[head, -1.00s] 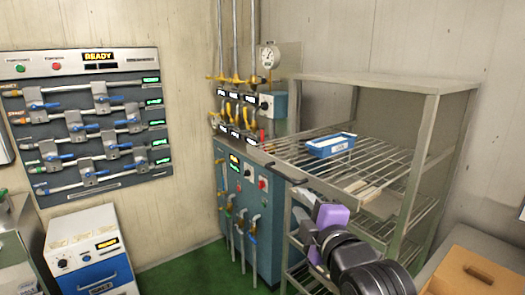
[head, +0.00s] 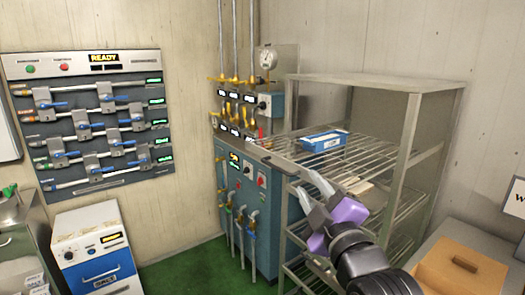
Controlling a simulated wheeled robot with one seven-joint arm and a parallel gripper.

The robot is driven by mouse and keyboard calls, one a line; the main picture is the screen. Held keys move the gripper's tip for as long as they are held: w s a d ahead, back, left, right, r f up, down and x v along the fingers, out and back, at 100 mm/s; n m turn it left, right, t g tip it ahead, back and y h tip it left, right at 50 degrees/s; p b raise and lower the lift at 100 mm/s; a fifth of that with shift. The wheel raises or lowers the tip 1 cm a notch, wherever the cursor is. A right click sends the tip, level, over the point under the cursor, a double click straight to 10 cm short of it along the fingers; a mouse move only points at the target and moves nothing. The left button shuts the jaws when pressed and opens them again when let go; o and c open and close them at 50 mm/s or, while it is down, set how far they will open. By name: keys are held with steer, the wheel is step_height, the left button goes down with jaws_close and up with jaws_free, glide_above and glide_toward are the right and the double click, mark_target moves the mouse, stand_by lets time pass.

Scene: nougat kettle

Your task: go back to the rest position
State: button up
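My gripper (head: 305,183), with grey fingers and purple parts, shows in the lower right of the head view, in front of the metal rack. Its two fingers are apart, with nothing visible between them. My dark arm reaches up to it from the bottom edge. I cannot tell how far the fingers are from the rack's wire shelves.
The wire rack (head: 404,152) bears a blue box (head: 323,143) on its upper shelf. A wooden box (head: 460,272) stands on a counter at the lower right. A teal cabinet (head: 243,205) with valves stands left of the rack. Green floor (head: 205,268) shows clear.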

steer(key=s+d+f+m+g+h, duration=0.1)
steer(key=s+d+f+m, duration=0.2)
steer(key=s+f, duration=0.5)
steer(key=s+d+f+m+g+h, duration=0.1)
steer(key=s+f+m, duration=0.5)
steer(key=s, duration=1.8)
steer(key=s+d+f+m+g+h, duration=0.2)
steer(key=s+d+f+m, duration=0.3)
steer(key=s+f, duration=0.6)
steer(key=s+d, duration=0.1)
steer(key=s, duration=0.4)
steer(key=shift+s+f, duration=0.15)
steer(key=shift+f, duration=0.1)
